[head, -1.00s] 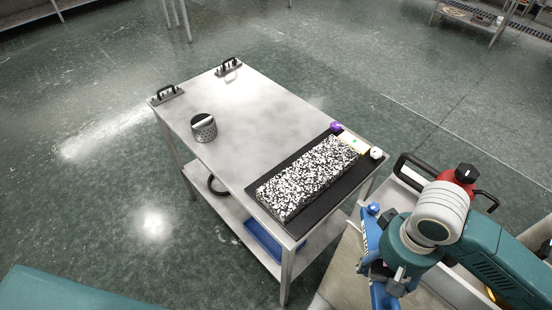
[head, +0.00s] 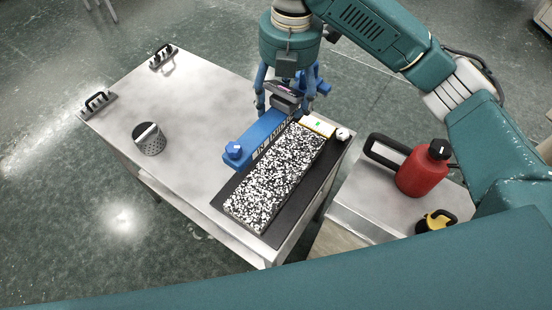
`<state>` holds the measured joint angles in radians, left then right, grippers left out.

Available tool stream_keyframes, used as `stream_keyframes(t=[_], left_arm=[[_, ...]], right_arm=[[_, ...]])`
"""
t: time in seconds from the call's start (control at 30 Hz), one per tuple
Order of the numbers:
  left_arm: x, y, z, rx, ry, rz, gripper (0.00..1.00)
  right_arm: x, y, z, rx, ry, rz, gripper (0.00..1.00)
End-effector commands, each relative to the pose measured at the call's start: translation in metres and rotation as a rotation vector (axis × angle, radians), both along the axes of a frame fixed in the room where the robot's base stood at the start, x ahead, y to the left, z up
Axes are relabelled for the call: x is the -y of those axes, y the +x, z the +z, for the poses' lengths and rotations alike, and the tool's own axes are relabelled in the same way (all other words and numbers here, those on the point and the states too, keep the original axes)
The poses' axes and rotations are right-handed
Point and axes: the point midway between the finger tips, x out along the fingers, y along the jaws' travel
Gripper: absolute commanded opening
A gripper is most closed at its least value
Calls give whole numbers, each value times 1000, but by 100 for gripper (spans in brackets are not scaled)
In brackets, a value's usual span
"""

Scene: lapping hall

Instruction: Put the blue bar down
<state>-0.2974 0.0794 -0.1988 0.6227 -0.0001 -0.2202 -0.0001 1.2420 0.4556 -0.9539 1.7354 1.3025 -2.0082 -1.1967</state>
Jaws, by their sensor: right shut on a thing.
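The blue bar (head: 258,136) has a blue knob at its near left end. It lies along the left side of a black-and-white speckled slab (head: 276,180), over the metal table (head: 195,125). My right gripper (head: 285,103) comes down from above and is shut on the bar toward its far end. The gripper hides part of the bar there. I cannot tell whether the bar touches the table or hangs just above it. My left gripper is not in view.
The slab lies on a dark mat (head: 312,172). A perforated metal cup (head: 149,139) stands on the left of the table, and two black handles (head: 163,57) sit at its far left edge. A red container (head: 423,170) stands on a side surface at right. The table's middle is clear.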

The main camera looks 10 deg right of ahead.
Motion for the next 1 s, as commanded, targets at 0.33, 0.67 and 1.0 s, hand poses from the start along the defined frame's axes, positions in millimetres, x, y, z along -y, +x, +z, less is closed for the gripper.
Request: stream_keyframes(t=[0.33, 0.67, 1.0], left_arm=[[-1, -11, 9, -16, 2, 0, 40], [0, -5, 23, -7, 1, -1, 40], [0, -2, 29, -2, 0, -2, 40]], right_arm=[[0, 0, -51, -4, 0, 41, 16], [-1, 0, -130, -1, 0, 40, 16], [-1, 0, -166, 0, 0, 41, 16]])
